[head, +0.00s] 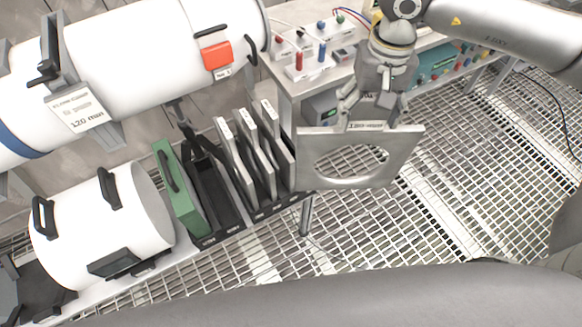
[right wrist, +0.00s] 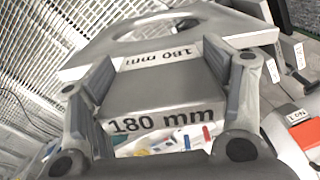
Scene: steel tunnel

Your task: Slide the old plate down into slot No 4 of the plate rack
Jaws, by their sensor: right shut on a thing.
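My right gripper (head: 370,114) is shut on a grey square plate (head: 408,150) with a large round hole. It holds the plate by its labelled edge block, marked 180 mm in the right wrist view (right wrist: 165,118). The plate is in the air just right of the black plate rack (head: 262,212). In the rack, a green plate (head: 180,195) stands at the left end and three grey plates (head: 236,165) stand toward the right. Dark empty-looking space lies between them. The slot labels on the rack's front are too small to read. My left gripper is not in view.
A long white cylinder (head: 140,60) with an orange block lies behind the rack. A shorter white cylinder (head: 95,235) with black handles lies to the left. A bench (head: 290,85) with small devices stands behind the held plate. Open grating floor (head: 440,215) is at the right.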

